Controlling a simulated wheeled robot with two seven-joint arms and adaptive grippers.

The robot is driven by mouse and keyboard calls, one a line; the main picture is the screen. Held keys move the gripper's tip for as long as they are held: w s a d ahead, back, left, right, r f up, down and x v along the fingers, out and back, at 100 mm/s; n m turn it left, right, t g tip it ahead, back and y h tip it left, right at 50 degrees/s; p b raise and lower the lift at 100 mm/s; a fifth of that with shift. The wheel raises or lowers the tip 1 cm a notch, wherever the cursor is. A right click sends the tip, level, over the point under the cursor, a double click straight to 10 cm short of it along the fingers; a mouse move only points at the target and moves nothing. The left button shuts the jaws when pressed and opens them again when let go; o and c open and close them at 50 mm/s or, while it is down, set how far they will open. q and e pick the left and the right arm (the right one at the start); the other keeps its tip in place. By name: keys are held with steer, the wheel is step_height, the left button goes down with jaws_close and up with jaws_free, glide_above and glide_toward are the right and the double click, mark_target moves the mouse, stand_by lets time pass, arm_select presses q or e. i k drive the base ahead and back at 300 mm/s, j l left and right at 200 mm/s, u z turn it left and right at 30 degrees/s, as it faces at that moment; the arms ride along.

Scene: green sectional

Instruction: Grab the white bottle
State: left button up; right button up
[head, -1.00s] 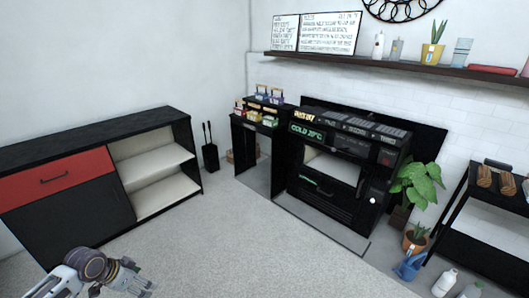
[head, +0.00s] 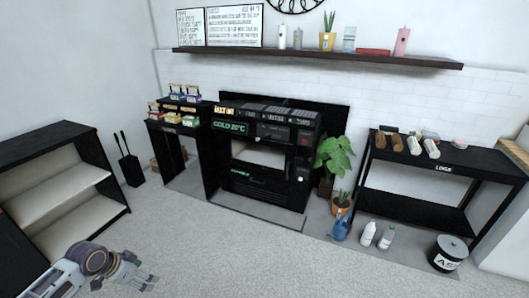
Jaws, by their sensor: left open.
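Two whitish bottles stand upright on the floor between the blue watering can and the ash bucket. The left white bottle (head: 368,234) is plain white, and the one beside it (head: 386,238) looks white with a greyish-green tint. Another white bottle (head: 282,36) stands on the wall shelf, next to a grey one (head: 297,38). My left gripper (head: 146,283) is at the lower left, open and empty, low over the carpet and far from all the bottles. My right gripper is not in view.
A black fireplace unit (head: 262,165) stands at the back wall. A blue watering can (head: 340,229) and potted plant (head: 342,204) stand left of the floor bottles. An ash bucket (head: 448,253) and black log table (head: 440,168) are to the right. The carpet (head: 250,262) in front is clear.

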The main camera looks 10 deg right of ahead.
mark_target(369, 233)
steer(key=z, duration=1.5)
steer(key=i, duration=0.1)
